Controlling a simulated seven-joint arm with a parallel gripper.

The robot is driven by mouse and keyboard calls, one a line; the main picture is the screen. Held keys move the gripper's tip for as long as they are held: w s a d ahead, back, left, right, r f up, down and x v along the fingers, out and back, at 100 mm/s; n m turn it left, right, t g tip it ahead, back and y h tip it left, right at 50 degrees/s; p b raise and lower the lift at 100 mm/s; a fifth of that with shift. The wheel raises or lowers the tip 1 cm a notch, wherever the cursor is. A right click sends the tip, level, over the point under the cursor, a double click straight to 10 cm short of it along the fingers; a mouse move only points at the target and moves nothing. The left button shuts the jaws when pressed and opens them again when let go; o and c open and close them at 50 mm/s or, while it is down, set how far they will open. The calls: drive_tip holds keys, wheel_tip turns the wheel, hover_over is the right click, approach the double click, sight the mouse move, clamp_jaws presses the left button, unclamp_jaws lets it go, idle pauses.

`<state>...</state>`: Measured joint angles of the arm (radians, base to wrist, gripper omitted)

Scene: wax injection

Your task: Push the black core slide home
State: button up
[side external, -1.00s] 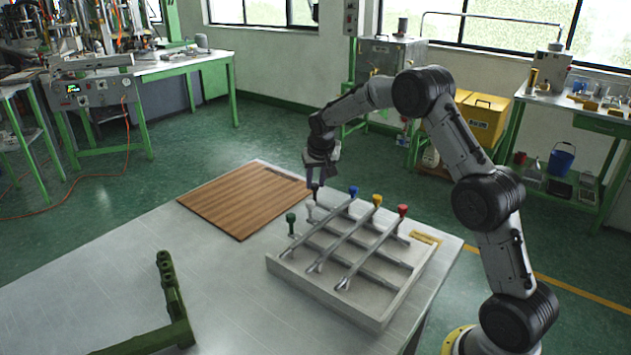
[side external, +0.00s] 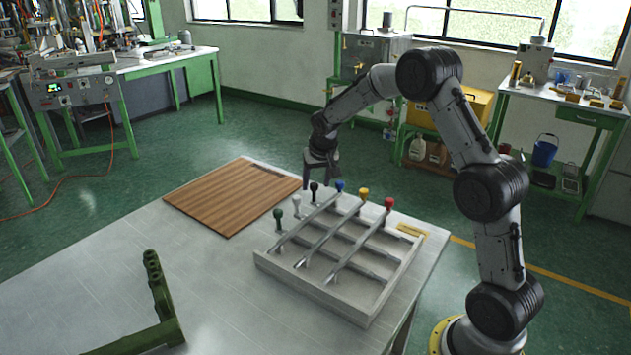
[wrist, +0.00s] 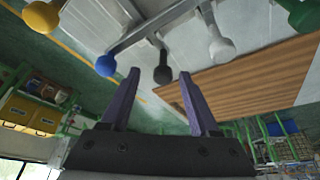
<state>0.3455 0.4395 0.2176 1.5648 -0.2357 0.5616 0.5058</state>
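The core slide's black knob (side external: 314,187) stands on a short stem at the far side of the pale frame, between the white and blue knobs. In the wrist view the black knob (wrist: 162,73) appears between my two purple fingertips. My gripper (side external: 320,182) points down just behind the black knob at the frame's far edge. Its fingers (wrist: 160,76) are apart with nothing clamped between them. I cannot tell whether the fingertips touch the knob. The lower part of the black slide is partly hidden by the frame's bars.
White (side external: 297,199) and green (side external: 278,213) knobs stand left of the black one; blue (side external: 340,185), yellow (side external: 363,192) and red (side external: 389,203) knobs stand right. A wooden board (side external: 230,197) lies left on the table.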

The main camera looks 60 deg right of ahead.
drive_tip(key=shift+r, duration=0.1)
drive_tip(key=v, duration=1.2)
idle(0.4)
drive_tip(key=s+a+r+n+t, duration=0.3)
drive_tip(key=s+a+r, duration=0.8)
drive_tip(key=s+a+f+n+y, duration=0.1)
drive_tip(key=s+a+f+n, duration=0.1)
drive_tip(key=s, duration=0.7)
drive_tip(key=s+a+f+n+y, duration=0.1)
drive_tip(key=s+a+f, duration=0.4)
drive_tip(key=s, duration=0.5)
wheel_tip(320, 180, down, 2)
drive_tip(key=shift+n+g+y, duration=0.4)
drive_tip(key=shift+n, duration=0.5)
